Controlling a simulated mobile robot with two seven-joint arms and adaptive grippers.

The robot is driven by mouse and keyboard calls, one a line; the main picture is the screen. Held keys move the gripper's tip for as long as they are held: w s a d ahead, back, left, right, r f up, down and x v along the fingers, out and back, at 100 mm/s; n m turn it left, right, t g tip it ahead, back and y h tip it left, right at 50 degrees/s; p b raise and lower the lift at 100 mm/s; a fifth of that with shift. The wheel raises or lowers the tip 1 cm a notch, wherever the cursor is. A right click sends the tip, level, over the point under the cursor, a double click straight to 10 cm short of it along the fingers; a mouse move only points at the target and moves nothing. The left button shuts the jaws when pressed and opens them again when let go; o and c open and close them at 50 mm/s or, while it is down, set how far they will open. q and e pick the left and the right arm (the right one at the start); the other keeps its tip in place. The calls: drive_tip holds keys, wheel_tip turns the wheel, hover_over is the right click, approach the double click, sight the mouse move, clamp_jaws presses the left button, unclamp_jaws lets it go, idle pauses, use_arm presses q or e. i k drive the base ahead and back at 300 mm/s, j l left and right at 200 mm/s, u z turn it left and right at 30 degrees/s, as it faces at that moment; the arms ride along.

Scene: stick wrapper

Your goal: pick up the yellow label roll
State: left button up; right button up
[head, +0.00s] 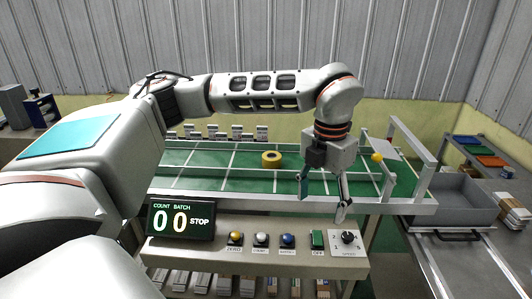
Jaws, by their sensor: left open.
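The yellow label roll (271,158) lies flat on the green conveyor belt (215,180), near the middle of the head view. My left gripper (322,206) points down at the front edge of the conveyor, to the right of the roll and nearer to me. Its two fingers are spread apart with nothing between them. The gripper is apart from the roll. My right gripper is not in view.
A control panel (265,262) with several buttons, a knob and a display (181,219) stands in front of the belt. A grey tray (450,204) is at the right.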

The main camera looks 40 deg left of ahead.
sight(271, 160)
drive_tip(key=i+j, duration=0.15)
drive_tip(key=j, duration=0.2)
drive_tip(key=i+j, duration=0.1)
drive_tip(key=j, duration=0.2)
drive_tip(key=i+j, duration=0.15)
drive_tip(key=j, duration=0.2)
drive_tip(key=i+j, duration=0.1)
drive_tip(key=j, duration=0.25)
